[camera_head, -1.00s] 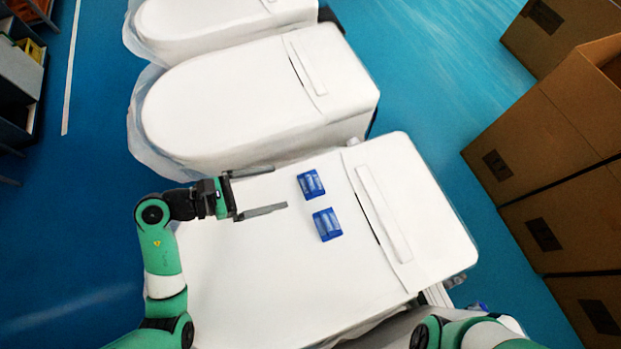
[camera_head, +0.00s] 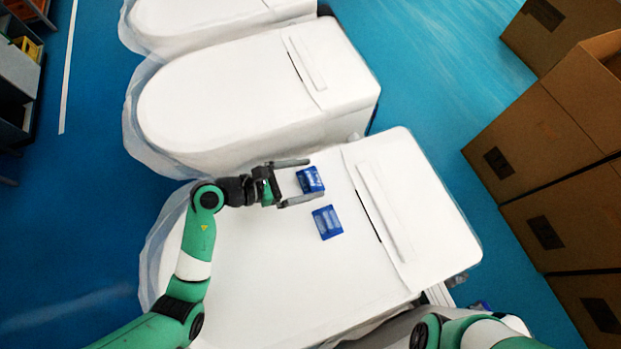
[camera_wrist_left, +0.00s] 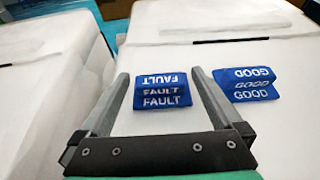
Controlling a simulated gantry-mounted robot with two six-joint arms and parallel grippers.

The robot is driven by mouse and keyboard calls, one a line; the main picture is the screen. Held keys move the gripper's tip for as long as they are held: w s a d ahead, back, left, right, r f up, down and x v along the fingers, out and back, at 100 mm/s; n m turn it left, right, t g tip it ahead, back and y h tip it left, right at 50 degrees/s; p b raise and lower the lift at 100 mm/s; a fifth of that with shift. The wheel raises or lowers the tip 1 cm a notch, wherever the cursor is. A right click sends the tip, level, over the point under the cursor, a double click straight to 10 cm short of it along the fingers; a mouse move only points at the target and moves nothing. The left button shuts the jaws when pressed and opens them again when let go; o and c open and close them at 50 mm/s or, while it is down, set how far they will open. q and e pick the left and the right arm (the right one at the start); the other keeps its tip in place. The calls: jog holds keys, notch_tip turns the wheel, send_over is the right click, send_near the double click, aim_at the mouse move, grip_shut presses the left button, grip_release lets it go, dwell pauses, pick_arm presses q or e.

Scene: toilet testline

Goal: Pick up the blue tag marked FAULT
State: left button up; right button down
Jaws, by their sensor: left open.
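The blue tag marked FAULT (camera_wrist_left: 162,92) lies on the white lid of the nearest toilet, between the two fingers of my left gripper in the left wrist view. In the head view this tag (camera_head: 310,180) is the farther of two blue tags. My left gripper (camera_head: 308,180) is open, its fingers on either side of the tag; I cannot tell whether they touch it. A second blue tag, marked GOOD (camera_wrist_left: 248,84), lies just outside the right finger in the wrist view; in the head view it (camera_head: 327,222) is nearer. My right gripper is out of view.
The nearest toilet (camera_head: 270,285) has a flat white top with free room around the tags. Two more white toilets (camera_head: 235,100) stand behind it. Brown cardboard boxes (camera_head: 560,150) are stacked at the right. Shelves (camera_head: 18,85) stand at the far left.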

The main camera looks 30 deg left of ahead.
aim_at(310, 181)
pick_arm(q)
jog(key=shift+w+d+f, duration=0.25)
jog(key=shift+w+d, duration=0.15)
jog(key=shift+w, duration=0.05)
jog(key=shift+c, duration=0.3)
jog(key=c, duration=0.9)
jog(key=shift+r, duration=0.1)
jog(key=shift+c, duration=0.2)
jog(key=r+p, duration=0.1)
jog(key=r, duration=0.1)
jog(key=s+r+p, duration=0.1)
jog(key=r, duration=0.1)
jog(key=shift+d+r, duration=0.15)
jog(key=shift+r, duration=0.1)
jog(key=s+d+r+p, duration=0.3)
jog(key=s+r, duration=0.5)
jog(key=s, duration=0.4)
jog(key=shift+d+r, duration=0.2)
jog(key=shift+d, duration=0.7)
